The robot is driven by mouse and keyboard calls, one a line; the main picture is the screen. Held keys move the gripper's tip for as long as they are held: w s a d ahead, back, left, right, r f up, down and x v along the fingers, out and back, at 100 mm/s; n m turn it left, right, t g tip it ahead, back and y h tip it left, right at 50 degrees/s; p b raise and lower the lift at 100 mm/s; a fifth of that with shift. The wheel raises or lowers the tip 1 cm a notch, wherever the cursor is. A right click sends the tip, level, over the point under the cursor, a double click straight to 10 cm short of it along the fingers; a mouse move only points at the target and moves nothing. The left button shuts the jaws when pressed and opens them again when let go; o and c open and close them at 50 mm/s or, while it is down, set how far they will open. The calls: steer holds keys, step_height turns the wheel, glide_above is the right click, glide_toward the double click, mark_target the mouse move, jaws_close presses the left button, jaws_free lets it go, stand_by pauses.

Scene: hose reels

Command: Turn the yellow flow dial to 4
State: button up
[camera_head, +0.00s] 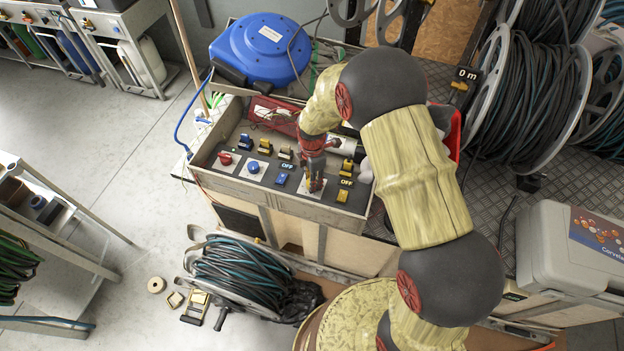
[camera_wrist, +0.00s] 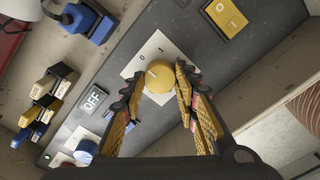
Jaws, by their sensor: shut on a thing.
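The yellow flow dial (camera_wrist: 158,78) is a round knob on a white plate (camera_wrist: 143,62) set in a grey panel. A short pale mark shows on its face, and the plate has small dark figures, the others being hidden. My gripper (camera_wrist: 161,76) has one finger on each side of the dial and is shut on it. In the head view my gripper (camera_head: 314,178) points down at the panel and hides the dial; part of its white plate (camera_head: 327,189) shows.
On the panel, a yellow rocker switch (camera_wrist: 228,15), a blue knob (camera_head: 253,167), a red knob (camera_head: 225,158) and several small switches stand close around my gripper. A blue reel (camera_head: 262,48) sits behind. A box rim (camera_head: 285,190) borders the panel in front.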

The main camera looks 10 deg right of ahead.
steer(key=shift+c, duration=1)
